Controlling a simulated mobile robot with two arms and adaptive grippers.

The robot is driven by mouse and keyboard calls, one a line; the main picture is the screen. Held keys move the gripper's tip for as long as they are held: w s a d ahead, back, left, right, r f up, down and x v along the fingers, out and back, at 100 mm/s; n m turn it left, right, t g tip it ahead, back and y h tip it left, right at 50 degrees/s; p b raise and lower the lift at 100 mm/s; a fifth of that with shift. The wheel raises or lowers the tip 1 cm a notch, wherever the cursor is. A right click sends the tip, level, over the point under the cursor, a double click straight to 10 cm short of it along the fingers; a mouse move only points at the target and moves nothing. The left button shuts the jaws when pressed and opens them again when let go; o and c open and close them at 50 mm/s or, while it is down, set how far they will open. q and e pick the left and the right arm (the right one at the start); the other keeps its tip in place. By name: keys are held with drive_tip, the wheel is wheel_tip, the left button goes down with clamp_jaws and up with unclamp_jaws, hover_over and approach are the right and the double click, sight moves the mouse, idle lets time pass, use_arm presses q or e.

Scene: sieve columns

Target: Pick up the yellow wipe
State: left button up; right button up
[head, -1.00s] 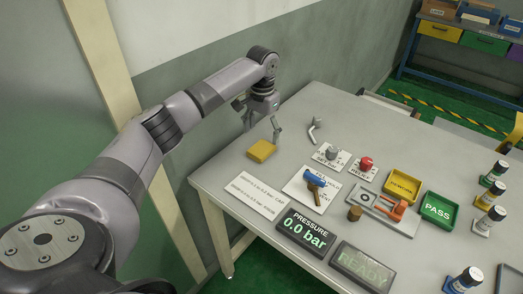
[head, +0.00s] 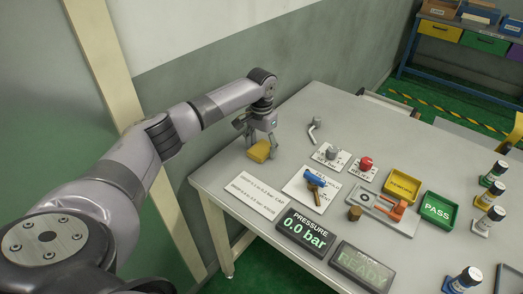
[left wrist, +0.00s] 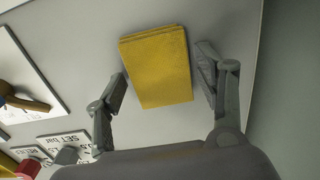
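The yellow wipe (head: 259,151) lies flat on the grey table near its left back edge. It also shows in the left wrist view (left wrist: 158,68) as a folded yellow block between my fingers. My left gripper (head: 261,152) is open and stands over the wipe, with one finger on each side of it. In the left wrist view there is a gap between the wipe and each fingertip of the gripper (left wrist: 160,72). The gripper holds nothing. My right gripper is not in view.
A white label sheet (head: 254,195) lies in front of the wipe. A pressure display (head: 305,232) is at the front edge.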

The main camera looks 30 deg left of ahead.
sight(261, 148)
use_arm(q)
drive_tip(key=c, duration=0.6)
wheel_tip(261, 148, up, 20)
idle(0.4)
